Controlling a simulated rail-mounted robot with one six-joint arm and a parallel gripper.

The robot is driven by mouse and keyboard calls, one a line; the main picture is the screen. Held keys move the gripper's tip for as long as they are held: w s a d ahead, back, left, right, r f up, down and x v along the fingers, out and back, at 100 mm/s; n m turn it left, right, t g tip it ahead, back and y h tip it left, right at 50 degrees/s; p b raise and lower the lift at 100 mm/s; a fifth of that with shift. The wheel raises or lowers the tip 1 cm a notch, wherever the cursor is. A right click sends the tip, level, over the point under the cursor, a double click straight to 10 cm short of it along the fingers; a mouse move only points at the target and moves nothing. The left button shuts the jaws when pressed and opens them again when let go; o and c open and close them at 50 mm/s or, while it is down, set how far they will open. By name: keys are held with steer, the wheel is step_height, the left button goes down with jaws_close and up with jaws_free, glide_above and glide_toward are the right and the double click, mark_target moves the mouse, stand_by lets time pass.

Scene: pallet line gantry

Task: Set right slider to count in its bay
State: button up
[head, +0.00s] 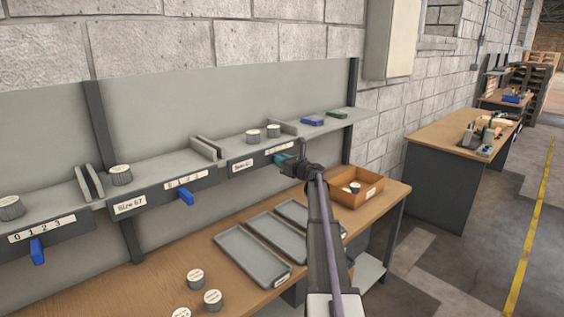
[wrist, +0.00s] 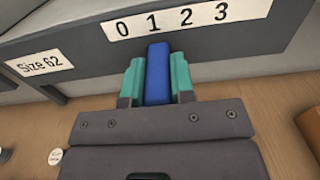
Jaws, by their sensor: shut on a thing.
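The right slider, a blue block (wrist: 157,72), sits below the number strip (wrist: 185,18) of the Size 62 bay in the wrist view, its top at the 1. My gripper (wrist: 158,80) has its teal fingers closed on the slider's two sides. In the head view my gripper (head: 287,158) is at the front edge of the right bay, and the slider is hidden there. Two grey cylinders with pale tops (head: 253,136) (head: 273,131) stand in the right bay. The Size 62 label (wrist: 38,64) is left of the strip.
Other blue sliders hang at the middle bay (head: 187,197) and left bay (head: 37,251), with one cylinder (head: 121,174) in the middle bay. Grey trays (head: 240,262), loose cylinders (head: 195,280) and an orange-brown box (head: 372,190) are on the bench below. A blue box (head: 312,120) lies right.

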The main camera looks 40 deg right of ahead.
jaws_close()
steer(key=shift+w+d, duration=0.15)
steer(key=shift+d, duration=1.45)
steer(key=o, duration=0.8)
jaws_free()
steer(key=shift+a, duration=0.1)
steer(key=shift+c, duration=0.2)
steer(key=s+d, duration=0.1)
steer(key=s, duration=0.9)
steer(key=shift+s, duration=0.4)
